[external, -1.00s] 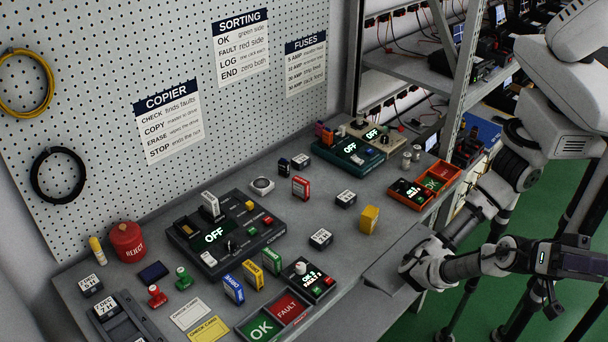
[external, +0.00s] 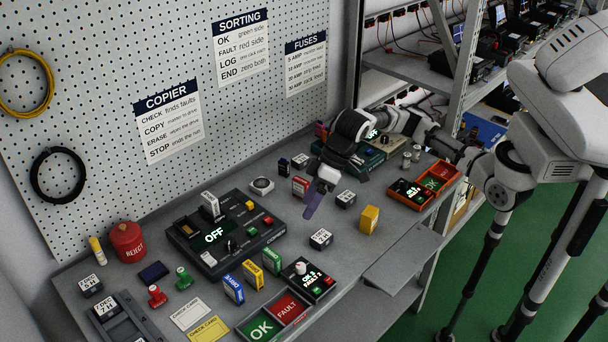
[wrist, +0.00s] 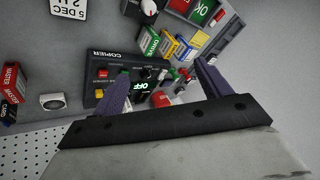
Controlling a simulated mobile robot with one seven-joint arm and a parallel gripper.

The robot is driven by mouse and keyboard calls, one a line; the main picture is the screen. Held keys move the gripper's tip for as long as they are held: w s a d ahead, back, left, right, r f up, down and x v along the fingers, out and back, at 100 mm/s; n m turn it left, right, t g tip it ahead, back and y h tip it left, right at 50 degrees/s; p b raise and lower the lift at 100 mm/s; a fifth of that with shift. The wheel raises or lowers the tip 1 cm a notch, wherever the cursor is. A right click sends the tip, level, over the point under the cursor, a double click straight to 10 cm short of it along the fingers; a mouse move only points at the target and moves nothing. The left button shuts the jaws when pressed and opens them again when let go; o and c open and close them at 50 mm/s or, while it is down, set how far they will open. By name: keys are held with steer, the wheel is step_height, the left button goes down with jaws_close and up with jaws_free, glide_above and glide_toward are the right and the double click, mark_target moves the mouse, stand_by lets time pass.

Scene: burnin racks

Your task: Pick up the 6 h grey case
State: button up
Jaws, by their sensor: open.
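Several small dark grey cases with white date labels are on the bench. One case (external: 321,238) is at the middle, one (external: 346,198) is right of my gripper, one (external: 300,162) is further back, and one (external: 91,284) is at the far left. Their hour marks are mostly too small to read, so I cannot tell which is the 6 h case. In the wrist view a case label (wrist: 70,9) at the top edge seems to read 5 DEC 2 H. My gripper (external: 313,206) is open and empty above the bench; its purple fingers (wrist: 163,68) are apart in the wrist view.
The copier (external: 225,235) is left of my gripper. A red box (external: 300,187) stands close behind the fingers, and a yellow block (external: 369,219) is to the right. Blue, yellow and green boxes stand near the front. An orange tray (external: 440,178) is at the right.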

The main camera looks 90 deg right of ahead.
steer(key=s+d+f+m+g+h+b, duration=0.1)
steer(key=s+d+f+m, duration=0.1)
steer(key=d, duration=0.5)
steer(key=s+d+f+m+g+h, duration=0.2)
steer(key=s+d, duration=0.1)
steer(key=d, duration=0.4)
steer(key=m+g, duration=0.3)
steer(key=m, duration=0.1)
glide_above(349, 197)
steer(key=shift+h, duration=0.4)
steer(key=f, duration=0.8)
steer(key=shift+d+f, duration=0.2)
steer(key=shift+f, duration=0.1)
steer(key=shift+a+f+p, duration=0.15)
steer(key=shift+f+p, duration=0.2)
steer(key=shift+f, duration=1.1)
steer(key=shift+a+f+p, duration=0.1)
steer(key=shift+f+p, duration=0.2)
steer(key=shift+f, duration=1.1)
steer(key=c, duration=1.1)
